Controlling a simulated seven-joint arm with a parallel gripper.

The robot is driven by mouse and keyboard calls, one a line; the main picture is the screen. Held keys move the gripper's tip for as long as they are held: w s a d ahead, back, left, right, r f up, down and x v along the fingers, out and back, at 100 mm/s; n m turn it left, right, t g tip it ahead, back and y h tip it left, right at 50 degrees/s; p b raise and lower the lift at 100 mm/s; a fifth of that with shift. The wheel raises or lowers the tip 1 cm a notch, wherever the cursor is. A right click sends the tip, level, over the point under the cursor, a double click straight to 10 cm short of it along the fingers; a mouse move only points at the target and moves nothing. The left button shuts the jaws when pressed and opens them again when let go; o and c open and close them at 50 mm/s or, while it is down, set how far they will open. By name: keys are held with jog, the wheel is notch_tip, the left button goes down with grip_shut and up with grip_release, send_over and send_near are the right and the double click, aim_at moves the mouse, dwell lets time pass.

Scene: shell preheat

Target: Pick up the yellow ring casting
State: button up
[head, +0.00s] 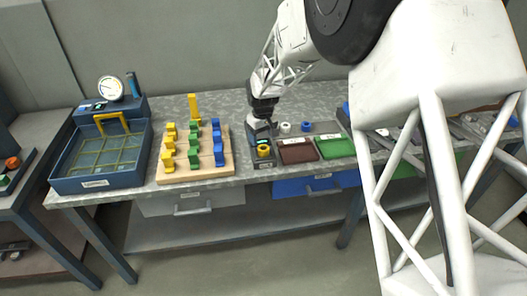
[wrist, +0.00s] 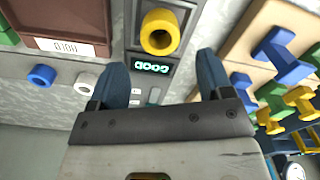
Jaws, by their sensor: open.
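The yellow ring casting (wrist: 147,40) sits upright with its hole showing on a dark gauge station (wrist: 178,62) with a green lit display. In the head view the yellow ring (head: 263,153) is at the bench's front edge, just in front of my gripper (head: 260,138). In the wrist view my gripper (wrist: 162,65) is open and empty. Its two blue-grey fingers lie apart on either side of the display, and the ring is beyond their tips, not between them.
A wooden board (head: 228,171) with yellow, green and blue castings stands close left of the station. A brown tray (head: 297,154) and a green tray (head: 336,147) lie to the right. White (head: 285,127) and blue (head: 306,126) rings stand behind them. A blue basin (head: 66,186) is far left.

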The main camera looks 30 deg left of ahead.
aim_at(262, 146)
jog(key=shift+f, duration=2.6)
jog(key=shift+c, duration=0.2)
jog(key=c, duration=1.1)
jog(key=shift+r, duration=0.1)
jog(key=shift+r, duration=0.75)
notch_tip(262, 146, up, 2)
jog(key=shift+r, duration=0.1)
jog(key=s+d, duration=0.3)
jog(key=d, duration=0.1)
jog(key=s+d, duration=0.3)
jog(key=s, duration=0.1)
jog(key=s+d+r, duration=0.1)
jog(key=s+d, duration=0.3)
jog(key=shift+s+d+r, duration=0.1)
jog(key=shift+d, duration=0.2)
